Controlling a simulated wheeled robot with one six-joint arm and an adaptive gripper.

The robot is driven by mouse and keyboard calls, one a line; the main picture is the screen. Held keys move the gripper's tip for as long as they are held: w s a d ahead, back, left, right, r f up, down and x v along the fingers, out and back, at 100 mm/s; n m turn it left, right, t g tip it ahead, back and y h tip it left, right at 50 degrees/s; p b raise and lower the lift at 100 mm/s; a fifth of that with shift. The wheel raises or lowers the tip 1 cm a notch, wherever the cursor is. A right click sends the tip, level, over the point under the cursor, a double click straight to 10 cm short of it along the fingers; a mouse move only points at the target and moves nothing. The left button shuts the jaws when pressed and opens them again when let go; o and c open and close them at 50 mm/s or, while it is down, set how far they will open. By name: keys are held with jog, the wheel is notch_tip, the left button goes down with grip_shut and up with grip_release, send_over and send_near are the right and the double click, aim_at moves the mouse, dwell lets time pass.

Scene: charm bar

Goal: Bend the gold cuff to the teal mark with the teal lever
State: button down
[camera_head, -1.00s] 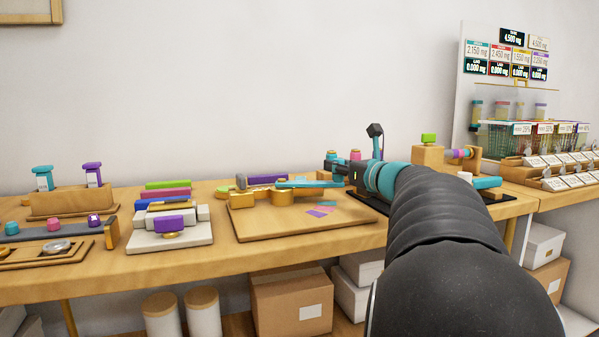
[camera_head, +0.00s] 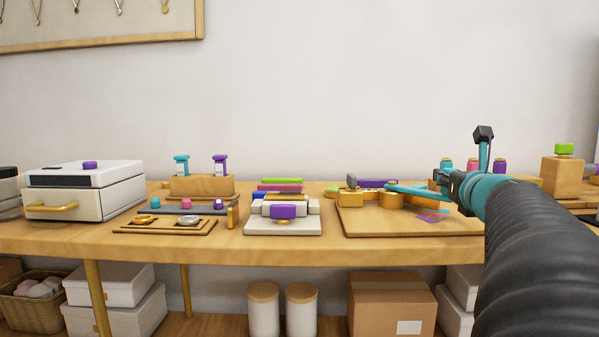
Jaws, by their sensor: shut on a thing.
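The wooden bending board (camera_head: 370,226) lies on the bench at right of centre. It bears gold-coloured blocks (camera_head: 350,198), and I cannot clearly tell the gold cuff from these parts. The teal lever (camera_head: 407,188) reaches right across the board from near a round gold post (camera_head: 391,199). My gripper (camera_head: 443,182) is shut on the right end of the teal lever, its fingers small and partly hidden by the wrist. A purple lever (camera_head: 377,183) lies behind. Purple marks (camera_head: 432,217) show on the board's right part; a teal mark is not clear.
A press with a purple knob (camera_head: 283,212) stands left of the board. Farther left are a stamp stand (camera_head: 202,187) and a white drawer box (camera_head: 85,190). Small bottles (camera_head: 472,166) and a block with a green top (camera_head: 563,172) are near my arm.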

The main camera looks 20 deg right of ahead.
jog(key=shift+w+a, duration=0.1)
jog(key=shift+a, duration=0.15)
jog(key=c, duration=0.8)
grip_release()
jog(key=shift+w, duration=0.2)
jog(key=shift+c, duration=0.2)
jog(key=shift+s+d+f, duration=0.1)
jog(key=shift+s+d, duration=0.05)
jog(key=shift+d, duration=0.05)
jog(key=v, duration=0.7)
jog(key=shift+a, duration=0.1)
